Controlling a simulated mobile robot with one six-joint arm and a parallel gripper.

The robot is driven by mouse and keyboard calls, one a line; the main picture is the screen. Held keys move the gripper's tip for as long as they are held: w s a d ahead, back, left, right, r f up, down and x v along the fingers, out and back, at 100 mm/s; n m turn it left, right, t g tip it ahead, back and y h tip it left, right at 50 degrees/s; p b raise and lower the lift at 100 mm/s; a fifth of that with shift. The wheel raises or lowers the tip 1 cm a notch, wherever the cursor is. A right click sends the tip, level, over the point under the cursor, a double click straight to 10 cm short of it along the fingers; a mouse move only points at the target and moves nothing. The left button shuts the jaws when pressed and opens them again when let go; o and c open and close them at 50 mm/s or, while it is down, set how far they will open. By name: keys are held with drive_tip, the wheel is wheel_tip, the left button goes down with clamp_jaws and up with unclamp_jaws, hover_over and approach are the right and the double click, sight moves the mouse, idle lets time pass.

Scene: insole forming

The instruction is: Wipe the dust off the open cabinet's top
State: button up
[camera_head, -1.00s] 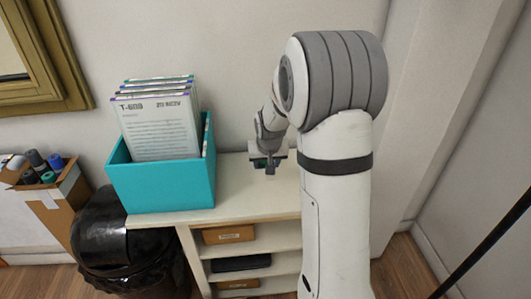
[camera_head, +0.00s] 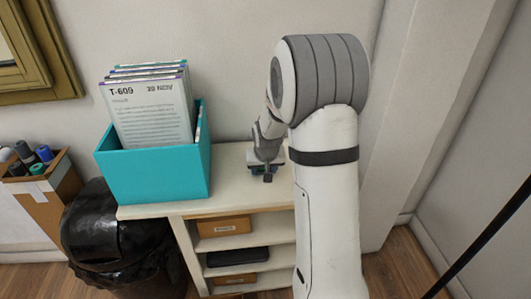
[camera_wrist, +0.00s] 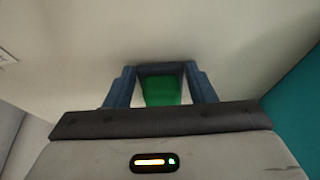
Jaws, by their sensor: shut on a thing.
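The cream cabinet top (camera_head: 235,199) runs from the teal bin to behind my arm, and its right part is hidden by the arm. My gripper (camera_head: 268,175) is low over the top, right of the teal bin. In the wrist view, its blue fingers (camera_wrist: 162,88) are shut on a green block (camera_wrist: 162,92), perhaps a sponge or cloth pad. The pale top (camera_wrist: 230,50) fills most of that view. I cannot tell whether the block touches the surface. No dust can be made out clearly in either view.
A teal bin (camera_head: 155,178) of upright documents (camera_head: 150,110) stands on the cabinet's left end; its side (camera_wrist: 300,115) shows at the wrist view's right. Open shelves below hold boxes (camera_head: 224,226). A black trash bin (camera_head: 115,235) and a cardboard box (camera_head: 45,190) stand left.

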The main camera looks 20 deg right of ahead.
sight(276, 175)
drive_tip(key=shift+s+d, duration=0.1)
drive_tip(key=shift+d, duration=0.35)
drive_tip(key=shift+s+d+f, duration=0.1)
drive_tip(key=shift+s+d, duration=0.05)
drive_tip(key=shift+d, duration=0.45)
drive_tip(key=shift+s+d, duration=0.1)
drive_tip(key=shift+d, duration=0.5)
drive_tip(key=shift+s+d+p, duration=0.15)
drive_tip(key=shift+d+p, duration=0.15)
drive_tip(key=shift+p, duration=0.1)
drive_tip(key=shift+w+a+b, duration=0.25)
drive_tip(key=shift+a+b, duration=0.05)
drive_tip(key=shift+a, duration=0.8)
drive_tip(key=shift+w+a, duration=0.2)
drive_tip(key=shift+a, duration=0.65)
wheel_tip(276, 175, up, 3)
drive_tip(key=shift+a+r+p, duration=0.15)
drive_tip(key=shift+p, duration=0.6)
wheel_tip(276, 175, up, 5)
drive_tip(key=p, duration=0.3)
